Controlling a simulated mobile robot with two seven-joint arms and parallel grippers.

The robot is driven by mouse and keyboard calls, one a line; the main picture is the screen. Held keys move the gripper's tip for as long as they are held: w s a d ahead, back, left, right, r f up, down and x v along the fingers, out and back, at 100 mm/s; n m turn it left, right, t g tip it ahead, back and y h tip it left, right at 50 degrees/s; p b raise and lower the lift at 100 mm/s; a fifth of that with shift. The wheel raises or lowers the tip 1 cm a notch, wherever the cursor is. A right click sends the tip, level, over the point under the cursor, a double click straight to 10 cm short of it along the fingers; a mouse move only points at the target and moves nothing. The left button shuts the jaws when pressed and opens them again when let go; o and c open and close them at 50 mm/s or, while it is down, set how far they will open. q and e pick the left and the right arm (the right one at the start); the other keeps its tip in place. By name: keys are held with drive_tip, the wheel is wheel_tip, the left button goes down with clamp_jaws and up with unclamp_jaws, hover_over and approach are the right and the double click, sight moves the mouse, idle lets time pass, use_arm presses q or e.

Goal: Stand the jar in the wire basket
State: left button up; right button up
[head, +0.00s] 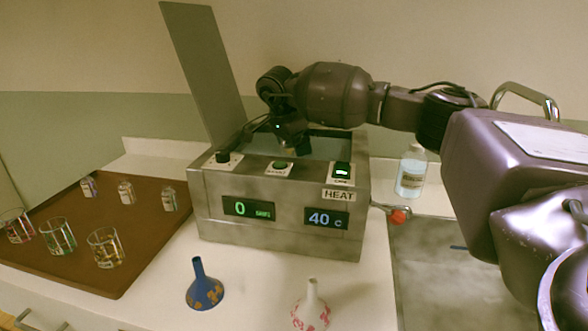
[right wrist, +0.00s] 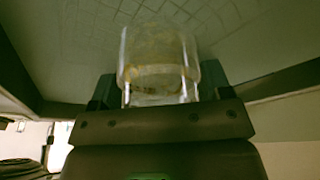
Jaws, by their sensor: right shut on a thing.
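The jar (right wrist: 158,62) is clear glass with a yellowish band inside. My right gripper (right wrist: 158,92) is shut on it, with one finger at each side, in the right wrist view. A faint wire grid, which looks like the wire basket (right wrist: 88,22), shows beyond the jar inside the tank. I cannot tell whether the jar touches it. In the head view my right gripper (head: 291,140) points down into the open tank of the metal heated bath (head: 280,190). The jar and basket are hidden there by the gripper and front wall. My left gripper is not in view.
The bath's lid (head: 205,70) stands raised at the left. A brown tray (head: 95,215) holds several glasses and small bottles. A clear bottle (head: 411,175) is at right, near a red-knobbed valve (head: 397,216).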

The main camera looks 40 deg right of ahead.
wheel_tip(320, 180, down, 6)
drive_tip(key=shift+r+b, duration=0.1)
drive_tip(key=shift+b, duration=0.25)
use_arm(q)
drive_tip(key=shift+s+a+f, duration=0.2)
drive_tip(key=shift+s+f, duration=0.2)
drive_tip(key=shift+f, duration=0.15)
use_arm(e)
drive_tip(key=shift+r, duration=0.15)
drive_tip(key=o, duration=1)
drive_tip(key=shift+f, duration=0.2)
drive_tip(key=shift+o, duration=0.2)
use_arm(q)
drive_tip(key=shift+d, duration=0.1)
